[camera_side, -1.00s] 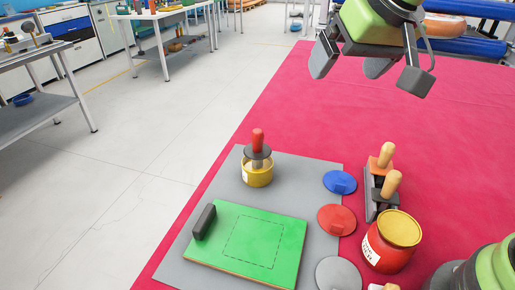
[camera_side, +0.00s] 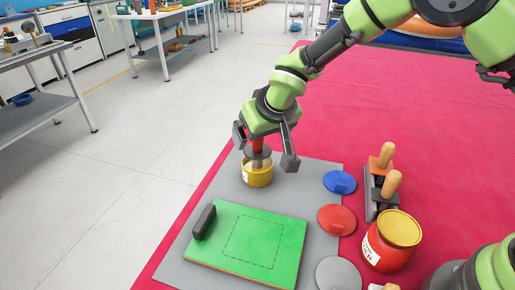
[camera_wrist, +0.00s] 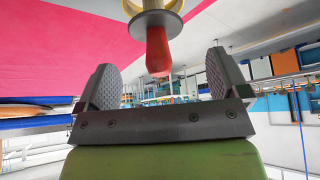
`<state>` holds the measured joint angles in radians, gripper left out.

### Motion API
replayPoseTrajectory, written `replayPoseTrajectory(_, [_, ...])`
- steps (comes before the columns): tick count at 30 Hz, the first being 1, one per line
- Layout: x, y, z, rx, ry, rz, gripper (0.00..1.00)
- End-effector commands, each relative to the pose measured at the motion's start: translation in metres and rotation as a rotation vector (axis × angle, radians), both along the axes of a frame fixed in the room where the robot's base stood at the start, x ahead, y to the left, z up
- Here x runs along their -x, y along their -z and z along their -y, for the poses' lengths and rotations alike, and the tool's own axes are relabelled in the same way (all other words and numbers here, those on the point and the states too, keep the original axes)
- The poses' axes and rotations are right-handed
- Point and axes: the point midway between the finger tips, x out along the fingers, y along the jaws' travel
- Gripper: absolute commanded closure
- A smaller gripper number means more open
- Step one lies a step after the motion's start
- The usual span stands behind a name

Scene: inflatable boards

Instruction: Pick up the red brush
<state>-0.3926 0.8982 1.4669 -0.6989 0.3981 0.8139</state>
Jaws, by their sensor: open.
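The red brush (camera_side: 258,147) stands upright in a small yellow pot (camera_side: 257,176) on the grey mat, with its red handle up and a dark collar below it. My gripper (camera_side: 266,150) is over the pot, with its fingers on either side of the handle. In the wrist view the brush's red handle (camera_wrist: 158,52) points in between the two open fingers (camera_wrist: 165,80), clear of both. The top of the handle is partly hidden by my gripper in the side view.
A green board (camera_side: 250,243) with a dark grip lies in front of the pot on the grey mat (camera_side: 310,172). Blue (camera_side: 340,182) and red (camera_side: 336,219) lids lie to the right. Beyond them stand a rack of wooden-handled tools (camera_side: 376,185) and a red tin (camera_side: 389,244).

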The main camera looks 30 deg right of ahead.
Motion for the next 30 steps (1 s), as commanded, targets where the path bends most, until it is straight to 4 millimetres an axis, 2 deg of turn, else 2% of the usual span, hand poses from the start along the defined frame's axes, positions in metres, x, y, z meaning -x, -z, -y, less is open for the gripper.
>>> replayPoseTrajectory(3, [-0.011, 0.017, 0.003, 0.001, 0.003, -0.003, 0.07])
replayPoseTrajectory(7, [-0.019, 0.030, 0.003, 0.000, 0.001, -0.003, 0.07])
replayPoseTrajectory(16, [-0.022, 0.035, 0.002, 0.000, 0.001, -0.001, 0.07])
replayPoseTrajectory(17, [-0.022, 0.035, 0.002, 0.000, 0.001, -0.001, 0.09])
replayPoseTrajectory(23, [-0.022, 0.035, 0.002, 0.000, 0.001, -0.001, 0.55])
replayPoseTrajectory(24, [-0.022, 0.035, 0.002, 0.000, 0.001, -0.001, 0.58])
replayPoseTrajectory(30, [-0.022, 0.035, 0.002, 0.000, 0.001, -0.003, 0.62])
